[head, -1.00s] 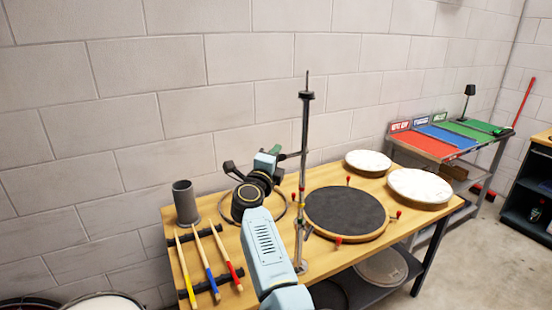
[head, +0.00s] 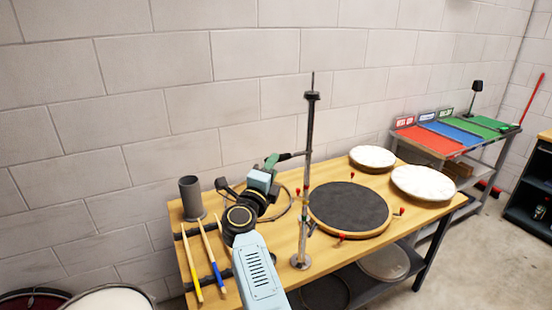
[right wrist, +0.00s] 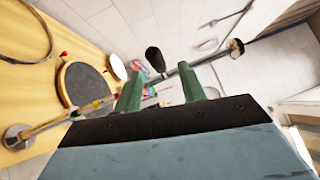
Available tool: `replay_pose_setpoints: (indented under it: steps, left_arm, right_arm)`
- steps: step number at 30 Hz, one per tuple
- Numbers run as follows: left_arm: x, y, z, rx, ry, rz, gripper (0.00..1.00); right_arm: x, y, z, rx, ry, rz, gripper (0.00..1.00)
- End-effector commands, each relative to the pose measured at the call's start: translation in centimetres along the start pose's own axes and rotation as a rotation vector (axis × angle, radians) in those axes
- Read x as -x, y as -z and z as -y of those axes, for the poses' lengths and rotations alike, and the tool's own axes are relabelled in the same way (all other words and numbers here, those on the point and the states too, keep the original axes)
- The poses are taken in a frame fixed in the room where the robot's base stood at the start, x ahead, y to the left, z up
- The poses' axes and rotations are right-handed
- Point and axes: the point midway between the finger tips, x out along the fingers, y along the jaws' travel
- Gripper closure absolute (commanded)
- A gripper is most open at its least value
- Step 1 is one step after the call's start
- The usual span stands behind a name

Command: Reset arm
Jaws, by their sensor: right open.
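My right gripper (head: 274,161) is beside the upright metal stand (head: 307,175), on its left in the head view. In the right wrist view, its two green fingers (right wrist: 159,88) are apart with nothing gripped between them. The stand's pole (right wrist: 215,57) runs slantwise behind the fingers there; I cannot tell whether they touch it. My right forearm covers part of the bench's front left area in the head view. My left gripper does not show.
The wooden bench (head: 438,212) holds a dark round pad (head: 350,207), two white drumheads (head: 423,182), a grey cup (head: 191,197) and drumsticks (head: 190,262). A ring lies behind my arm. A shelf with coloured panels (head: 428,139) stands at right.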

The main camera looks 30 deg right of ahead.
Motion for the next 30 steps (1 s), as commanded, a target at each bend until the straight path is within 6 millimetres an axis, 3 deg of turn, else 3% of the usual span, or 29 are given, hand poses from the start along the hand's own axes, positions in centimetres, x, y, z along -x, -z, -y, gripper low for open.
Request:
replay_pose_setpoints:
  steps: [16,19,23,30]
  left_arm:
    - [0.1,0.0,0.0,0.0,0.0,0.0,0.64]
    - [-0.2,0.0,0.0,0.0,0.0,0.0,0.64]
    - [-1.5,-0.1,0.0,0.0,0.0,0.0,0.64]
    - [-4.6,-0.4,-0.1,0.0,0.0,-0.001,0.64]
  right_arm:
    - [0.4,0.0,0.0,0.001,0.001,0.0,0.59]
    - [0.7,0.0,-1.1,0.032,0.003,0.018,0.59]
    - [2.2,-0.4,-5.8,0.168,0.009,0.109,0.59]
    - [8.7,-0.1,-20.6,0.569,-0.007,0.422,0.59]
